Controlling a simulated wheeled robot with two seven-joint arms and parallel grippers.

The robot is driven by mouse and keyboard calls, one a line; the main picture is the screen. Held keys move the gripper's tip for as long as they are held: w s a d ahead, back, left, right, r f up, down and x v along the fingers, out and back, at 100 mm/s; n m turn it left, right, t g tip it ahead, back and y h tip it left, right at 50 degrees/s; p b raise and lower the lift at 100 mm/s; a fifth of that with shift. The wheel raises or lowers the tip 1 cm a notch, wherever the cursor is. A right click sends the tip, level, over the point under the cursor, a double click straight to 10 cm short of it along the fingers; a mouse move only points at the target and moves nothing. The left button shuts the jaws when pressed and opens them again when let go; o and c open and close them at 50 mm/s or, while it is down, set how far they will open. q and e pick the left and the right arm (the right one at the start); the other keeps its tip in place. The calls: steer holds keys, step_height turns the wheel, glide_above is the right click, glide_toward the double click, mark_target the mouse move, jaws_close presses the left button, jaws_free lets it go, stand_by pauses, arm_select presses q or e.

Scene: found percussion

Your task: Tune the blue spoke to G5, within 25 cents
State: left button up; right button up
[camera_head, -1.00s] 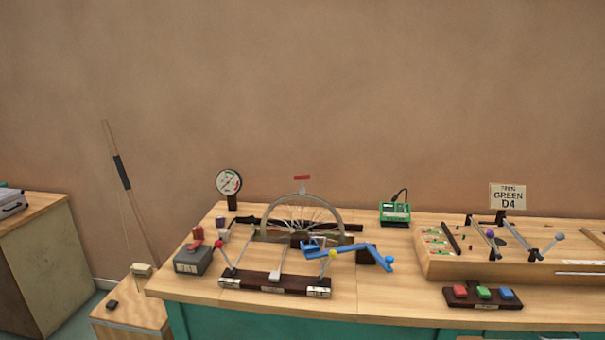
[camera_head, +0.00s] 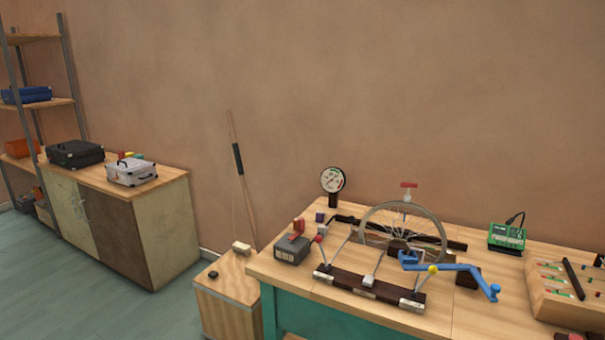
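A half wheel (camera_head: 404,210) with thin spokes stands upright in a stand on the wooden bench. A red-topped piece (camera_head: 408,186) sits at the top of its rim. The spokes are too small to tell which one is blue. A blue cranked tool (camera_head: 450,266) lies in front of the wheel, with a yellow ball (camera_head: 433,269) near it. A green tuner-like box (camera_head: 507,237) with a cable stands to the right of the wheel. A round dial gauge (camera_head: 332,180) stands behind on the left. Neither of my grippers is in view.
A dark bar with levers (camera_head: 366,288) lies along the bench front. A grey box with a red handle (camera_head: 292,247) is at its left. A wooden board (camera_head: 570,294) fills the right. A cabinet (camera_head: 150,224) with cases and a shelf stand left; open floor lies in front.

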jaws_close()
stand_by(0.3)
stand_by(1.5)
